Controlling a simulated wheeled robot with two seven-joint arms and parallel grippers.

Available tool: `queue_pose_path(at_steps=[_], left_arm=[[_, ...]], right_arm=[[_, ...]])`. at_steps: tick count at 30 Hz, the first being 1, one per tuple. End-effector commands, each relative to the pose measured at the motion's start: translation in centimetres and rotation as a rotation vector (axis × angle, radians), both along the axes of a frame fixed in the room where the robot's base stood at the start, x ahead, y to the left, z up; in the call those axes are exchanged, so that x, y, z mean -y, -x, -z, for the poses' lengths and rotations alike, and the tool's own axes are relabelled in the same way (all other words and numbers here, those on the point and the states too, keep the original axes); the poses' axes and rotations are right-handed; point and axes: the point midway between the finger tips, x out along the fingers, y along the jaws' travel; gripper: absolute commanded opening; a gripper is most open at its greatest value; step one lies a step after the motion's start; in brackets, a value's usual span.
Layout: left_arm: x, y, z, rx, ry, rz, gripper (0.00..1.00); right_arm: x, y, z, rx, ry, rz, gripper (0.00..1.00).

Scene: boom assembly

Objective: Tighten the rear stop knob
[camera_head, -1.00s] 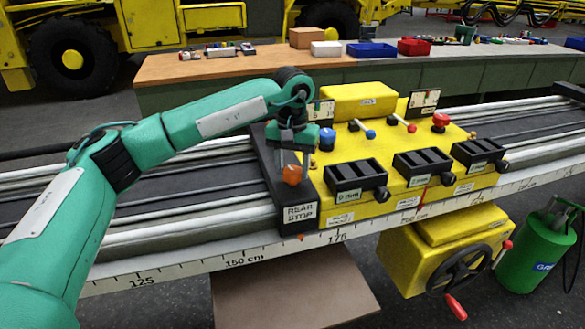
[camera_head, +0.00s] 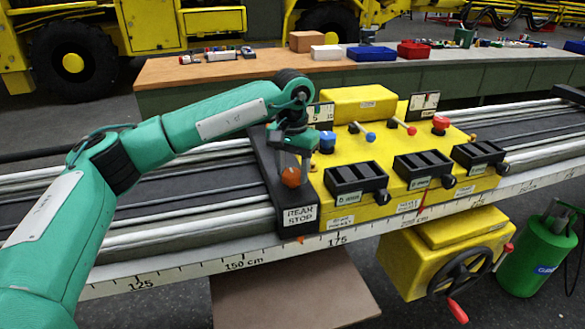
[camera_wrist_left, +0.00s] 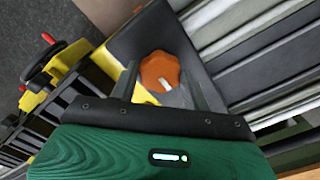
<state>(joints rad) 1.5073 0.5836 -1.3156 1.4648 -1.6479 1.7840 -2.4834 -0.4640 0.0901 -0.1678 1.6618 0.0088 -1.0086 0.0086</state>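The orange rear stop knob (camera_head: 291,177) sits on the black rear stop block (camera_head: 270,185), which carries a "REAR STOP" label. My left gripper (camera_head: 293,172) points down over the knob, with a finger on either side of it. In the left wrist view the lobed orange knob (camera_wrist_left: 160,71) with a pale mark lies between the two fingers. Gaps show between the knob and the fingers there, so the gripper looks open around it. My right gripper is in neither current view.
A yellow carriage (camera_head: 375,205) with black slotted boxes, a blue knob (camera_head: 327,139) and small levers stands right of the block. A scaled rail (camera_head: 190,266) runs along the front. A handwheel (camera_head: 460,271) hangs below. A workbench (camera_head: 230,70) with bins stands behind.

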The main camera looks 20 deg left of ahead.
Motion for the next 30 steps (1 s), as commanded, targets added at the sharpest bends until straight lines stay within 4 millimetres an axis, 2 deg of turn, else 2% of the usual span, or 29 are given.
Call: queue_pose_path(at_steps=[1,3,14,17,27,30], left_arm=[[0.0,0.0,0.1,-0.001,0.000,0.001,0.58],[0.0,0.0,0.0,-0.001,0.000,0.000,0.68],[0.0,0.0,-0.6,0.002,0.000,-0.002,0.68],[0.0,-0.1,-1.9,0.003,0.000,-0.002,0.68],[0.1,-0.1,-9.6,0.004,0.001,-0.001,0.68],[0.0,0.0,-11.3,0.002,0.000,-0.001,0.68]], right_arm=[[0.0,0.0,0.0,0.000,0.000,0.000,0.00],[0.0,0.0,0.0,0.000,0.000,0.000,0.00],[0.0,0.1,0.1,-0.001,0.000,0.000,0.00],[0.0,0.2,0.1,-0.004,0.000,0.000,0.00],[-0.2,-0.2,-1.1,0.002,-0.002,0.001,0.00],[-0.2,-0.1,-1.1,0.000,-0.003,0.000,0.00]])
